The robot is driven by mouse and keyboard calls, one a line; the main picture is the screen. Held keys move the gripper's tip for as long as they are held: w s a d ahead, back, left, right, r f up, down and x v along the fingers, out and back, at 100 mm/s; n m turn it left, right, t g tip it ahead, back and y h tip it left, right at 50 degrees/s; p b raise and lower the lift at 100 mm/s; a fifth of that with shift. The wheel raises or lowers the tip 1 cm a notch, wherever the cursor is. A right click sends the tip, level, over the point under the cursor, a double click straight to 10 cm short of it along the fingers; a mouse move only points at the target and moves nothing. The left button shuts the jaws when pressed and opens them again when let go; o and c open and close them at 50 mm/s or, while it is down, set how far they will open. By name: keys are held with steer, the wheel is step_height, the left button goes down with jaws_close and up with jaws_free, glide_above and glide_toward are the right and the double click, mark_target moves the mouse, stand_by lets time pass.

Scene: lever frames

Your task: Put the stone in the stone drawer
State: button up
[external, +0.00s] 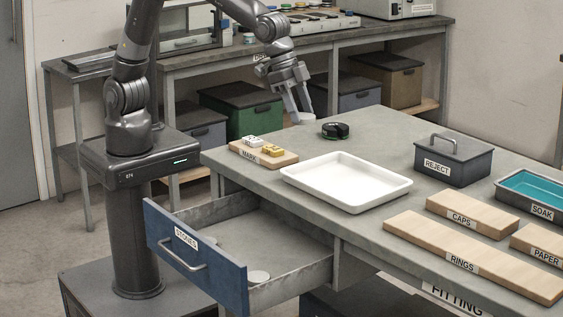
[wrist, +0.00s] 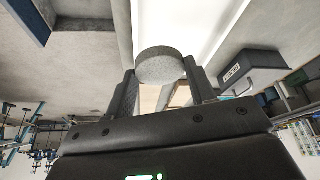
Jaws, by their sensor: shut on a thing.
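My gripper (external: 302,112) is shut on a round grey stone (wrist: 160,66), held between its two fingers in the wrist view. In the external view the stone is a small pale disc (external: 306,119) at the fingertips, in front of the back bench and above or near the table's far edge. The drawer labelled STONES (external: 197,254) is pulled open at the table's front left, well below and left of my gripper.
A white tray (external: 345,181) is on the table, with a MARK board (external: 264,154) to its left and a dark round object (external: 334,130) behind it. A REJECT box (external: 453,160), CAPS board (external: 470,213), RINGS board (external: 470,258) and SOAK tray (external: 530,192) stand to the right.

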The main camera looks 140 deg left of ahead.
mark_target(228, 250)
steer(key=s+d+f+m+h, duration=0.1)
steer(key=s+d+m, duration=0.1)
steer(key=d, duration=0.8)
steer(key=s+d+m+h, duration=0.1)
steer(key=s+d+m, duration=0.1)
steer(key=d, duration=0.8)
steer(key=f, duration=3.2)
steer(key=shift+a+f, duration=0.25)
steer(key=shift+a, duration=0.05)
steer(key=shift+f, duration=0.15)
steer(key=o, duration=1)
steer(key=shift+r, duration=0.2)
